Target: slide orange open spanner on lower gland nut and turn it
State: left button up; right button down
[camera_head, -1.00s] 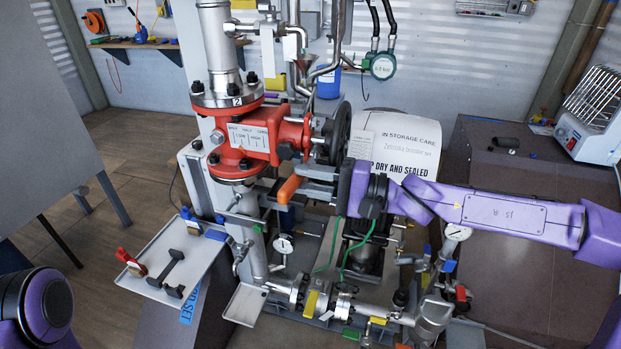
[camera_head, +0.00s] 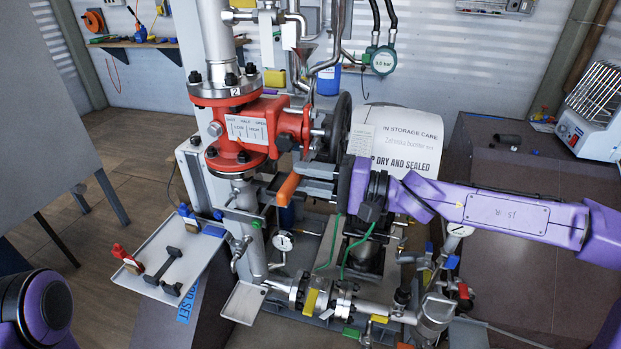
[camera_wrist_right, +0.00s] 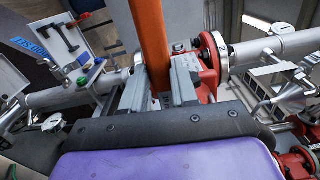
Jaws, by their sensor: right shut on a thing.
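The orange spanner (camera_head: 288,188) is in my right gripper (camera_head: 312,182), below the red valve body (camera_head: 243,128). Its orange handle (camera_wrist_right: 149,40) runs up between the two grey fingers in the right wrist view, where the right gripper (camera_wrist_right: 158,85) is shut on it. The spanner's open jaw cannot be made out in either view. I cannot pick out the lower gland nut or tell whether the spanner touches it. My left gripper is out of view; only a purple part of my left arm shows at the lower left.
A black handwheel (camera_head: 340,127) stands just above my right gripper. A tray (camera_head: 207,252) at left holds a dark tool and red and blue pieces. Gauges, green cables and lower pipework (camera_head: 345,302) crowd the space below. A white drum (camera_head: 408,140) stands behind.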

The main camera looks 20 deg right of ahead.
aim_at(293, 195)
jog(key=shift+f+n+b, duration=0.3)
jog(key=shift+f+b, duration=0.1)
jog(key=shift+b, duration=0.2)
jog(key=shift+s+a, duration=0.1)
jog(key=shift+s, duration=0.05)
jog(key=shift+s+a+r+b, duration=0.1)
jog(key=shift+s+a+b, duration=0.45)
jog(key=shift+s, duration=0.35)
jog(key=shift+s+a+b, duration=0.35)
jog(key=shift+s+a, duration=0.25)
jog(key=shift+s, duration=0.25)
